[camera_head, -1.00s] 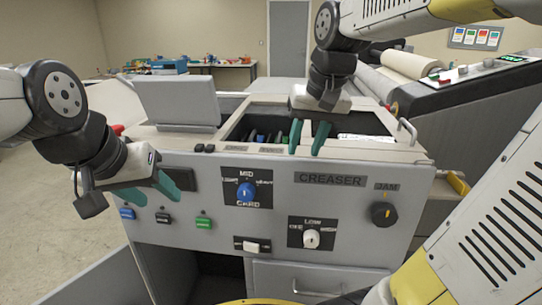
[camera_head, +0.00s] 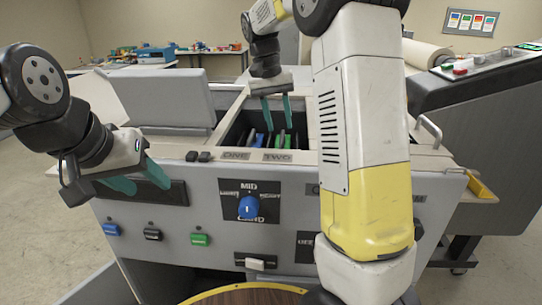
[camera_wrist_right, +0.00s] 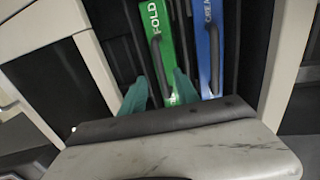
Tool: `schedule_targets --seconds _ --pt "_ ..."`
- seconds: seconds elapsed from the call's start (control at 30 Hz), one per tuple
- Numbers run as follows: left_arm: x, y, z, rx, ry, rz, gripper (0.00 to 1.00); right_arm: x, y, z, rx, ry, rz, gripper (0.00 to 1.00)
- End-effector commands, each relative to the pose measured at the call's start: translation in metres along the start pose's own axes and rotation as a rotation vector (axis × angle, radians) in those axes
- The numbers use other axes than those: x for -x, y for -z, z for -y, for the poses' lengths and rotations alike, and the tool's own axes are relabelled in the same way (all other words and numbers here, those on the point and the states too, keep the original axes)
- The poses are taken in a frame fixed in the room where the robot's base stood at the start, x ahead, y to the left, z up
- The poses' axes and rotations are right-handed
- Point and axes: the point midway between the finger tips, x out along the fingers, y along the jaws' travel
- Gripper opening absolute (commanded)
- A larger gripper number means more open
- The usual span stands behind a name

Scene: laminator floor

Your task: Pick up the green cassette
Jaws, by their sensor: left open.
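The green cassette (camera_wrist_right: 157,25), marked FOLD, stands in the machine's open bay, with a dark handle along its face. A blue cassette (camera_wrist_right: 208,40) stands just right of it in the right wrist view. My right gripper (camera_wrist_right: 160,77) is open, its teal fingers apart on either side of the green cassette's handle in that view. I cannot tell whether they touch it. My left gripper (camera_head: 151,188) is open and empty in front of the machine's left side.
The creaser's front panel (camera_head: 283,205) carries knobs and coloured buttons. A raised grey lid (camera_head: 165,98) stands left of the bay. The bay's rim (camera_head: 232,115) surrounds my right gripper. My right arm covers the panel's right part.

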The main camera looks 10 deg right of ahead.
Motion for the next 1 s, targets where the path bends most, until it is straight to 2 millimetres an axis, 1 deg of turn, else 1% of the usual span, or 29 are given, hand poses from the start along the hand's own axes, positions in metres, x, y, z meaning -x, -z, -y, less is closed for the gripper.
schedule_targets --seconds 0.17,0.3,0.4,0.5,0.7,0.77,0.9,1.0 --pt "0.000 0.000 0.000 0.000 0.000 0.000 0.51 -0.022 0.002 0.001 0.000 0.000 0.002 0.37" --pt "0.000 0.000 0.000 0.000 0.000 0.000 0.51 -0.044 0.006 0.002 0.000 0.000 0.003 0.37" --pt "0.000 0.000 0.000 0.000 0.000 0.000 0.51 -0.055 0.006 0.001 0.000 0.001 0.002 0.37" --pt "0.000 0.000 0.000 0.000 0.000 0.000 0.51 -0.060 0.006 0.002 0.000 0.002 0.000 0.37" --pt "0.000 0.000 0.000 0.000 0.000 0.000 0.51 -0.060 0.006 0.002 0.001 0.003 -0.001 0.37" --pt "0.000 0.000 0.000 0.000 0.000 0.000 0.51 -0.060 0.006 0.002 0.001 0.003 -0.001 0.28" --pt "0.000 0.000 0.000 0.000 0.000 0.000 0.51 -0.060 0.006 0.002 0.001 0.003 -0.001 0.00" --pt "0.000 0.000 0.000 0.000 0.000 0.000 0.51 -0.060 0.006 0.002 0.001 0.003 -0.001 0.00"
